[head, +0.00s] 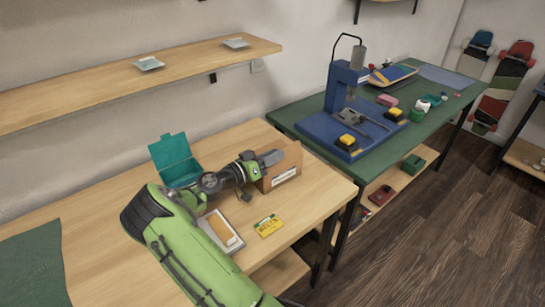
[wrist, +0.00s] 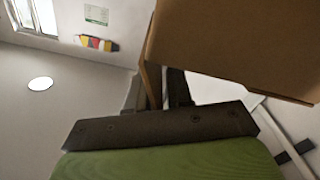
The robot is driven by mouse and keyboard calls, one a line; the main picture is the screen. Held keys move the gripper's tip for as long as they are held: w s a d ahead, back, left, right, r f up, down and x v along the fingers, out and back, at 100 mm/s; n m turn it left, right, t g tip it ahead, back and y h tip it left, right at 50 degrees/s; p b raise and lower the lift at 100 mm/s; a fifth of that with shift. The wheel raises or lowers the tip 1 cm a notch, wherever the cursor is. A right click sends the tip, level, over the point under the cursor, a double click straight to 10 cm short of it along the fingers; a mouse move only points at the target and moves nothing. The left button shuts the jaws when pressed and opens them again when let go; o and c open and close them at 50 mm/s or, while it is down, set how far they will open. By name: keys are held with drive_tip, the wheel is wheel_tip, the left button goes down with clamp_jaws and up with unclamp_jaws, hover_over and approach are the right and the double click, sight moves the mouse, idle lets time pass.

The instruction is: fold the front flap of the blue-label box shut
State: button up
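A brown cardboard box (head: 287,162) stands on the wooden table, with a pale label (head: 284,177) on its near side. Whether the label is blue is too small to tell. My gripper (head: 271,158) reaches the box from the left, with its tip at the box's top left. In the wrist view, a large cardboard face (wrist: 235,45) fills the upper right. A thin brown strip (wrist: 152,85) shows by my gripper's fingers (wrist: 155,90), perhaps an edge of a flap. The fingers' gap is not clear. The front flap's position is hard to make out.
An open teal box (head: 175,158) stands behind my arm. A tray (head: 221,232) and a yellow-green packet (head: 268,225) lie on the table in front of the cardboard box. A green workbench (head: 440,120) with a blue drill press (head: 343,88) stands at the right.

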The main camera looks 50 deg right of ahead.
clamp_jaws()
drive_tip(key=shift+w+d+f+n+p, duration=0.1)
drive_tip(key=shift+w+f+n+p, duration=0.2)
drive_tip(key=shift+n, duration=0.65)
drive_tip(key=shift+w+d+f+n+p, duration=0.1)
drive_tip(key=shift+w+f+n+p, duration=0.2)
drive_tip(key=shift+n, duration=0.6)
drive_tip(key=shift+w+d+f+n+p, duration=0.15)
drive_tip(key=shift+w+n+p, duration=0.2)
drive_tip(key=shift+n, duration=0.6)
drive_tip(key=shift+a, duration=0.1)
drive_tip(key=shift+o, duration=1.2)
unclamp_jaws()
